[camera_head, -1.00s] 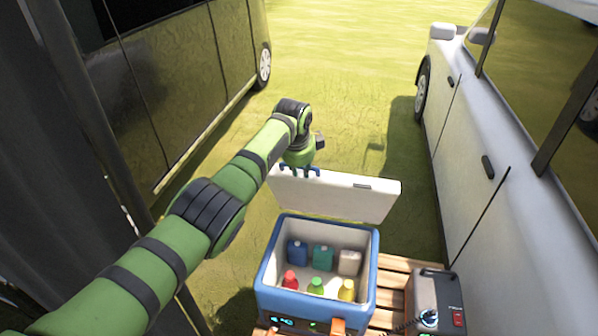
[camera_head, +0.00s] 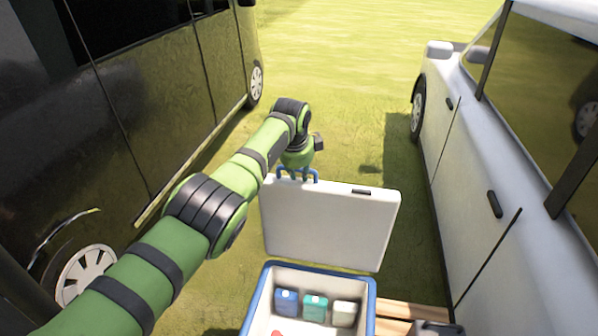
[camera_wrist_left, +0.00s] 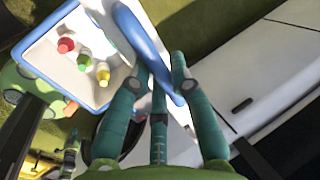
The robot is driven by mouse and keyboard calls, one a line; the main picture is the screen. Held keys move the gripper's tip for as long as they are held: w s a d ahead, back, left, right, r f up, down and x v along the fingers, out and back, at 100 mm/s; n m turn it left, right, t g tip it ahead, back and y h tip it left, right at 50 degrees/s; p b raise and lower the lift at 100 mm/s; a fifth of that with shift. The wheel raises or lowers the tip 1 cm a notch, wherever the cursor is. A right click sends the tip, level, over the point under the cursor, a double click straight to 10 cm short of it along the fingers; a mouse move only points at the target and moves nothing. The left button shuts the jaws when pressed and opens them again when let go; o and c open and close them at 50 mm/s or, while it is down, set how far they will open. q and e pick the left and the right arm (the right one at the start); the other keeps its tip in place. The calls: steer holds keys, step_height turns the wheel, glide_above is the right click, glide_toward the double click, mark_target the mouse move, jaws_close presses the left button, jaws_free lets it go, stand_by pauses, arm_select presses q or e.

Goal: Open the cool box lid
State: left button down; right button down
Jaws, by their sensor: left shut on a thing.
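The cool box (camera_head: 371,299) is blue outside and white inside, standing open at the bottom of the head view, its front cut off. Its lid (camera_head: 330,225) stands raised behind the box, white inner face towards me. My left gripper (camera_head: 297,175) is shut on the lid's upper edge, left of its middle. In the left wrist view, my left gripper (camera_wrist_left: 160,90) has its teal fingers around the lid's blue edge (camera_wrist_left: 142,38). The box rim (camera_wrist_left: 32,66) shows at upper left there. A small teal, banded shape at lower left may be my right gripper (camera_wrist_left: 70,148); its jaws are unclear.
Blue, teal and white containers (camera_head: 315,307) stand inside the box. Red, green and yellow bottles (camera_wrist_left: 84,60) show in the wrist view. A wooden pallet (camera_head: 410,311) lies beside the box. A dark van (camera_head: 160,110) and a white car (camera_head: 470,180) flank the grass.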

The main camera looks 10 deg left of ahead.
arm_select(q)
steer(key=shift+r, duration=0.1)
steer(key=c, duration=1.1)
jaws_free()
steer(key=shift+s, duration=0.1)
steer(key=v, duration=1.2)
steer(key=shift+c, duration=0.4)
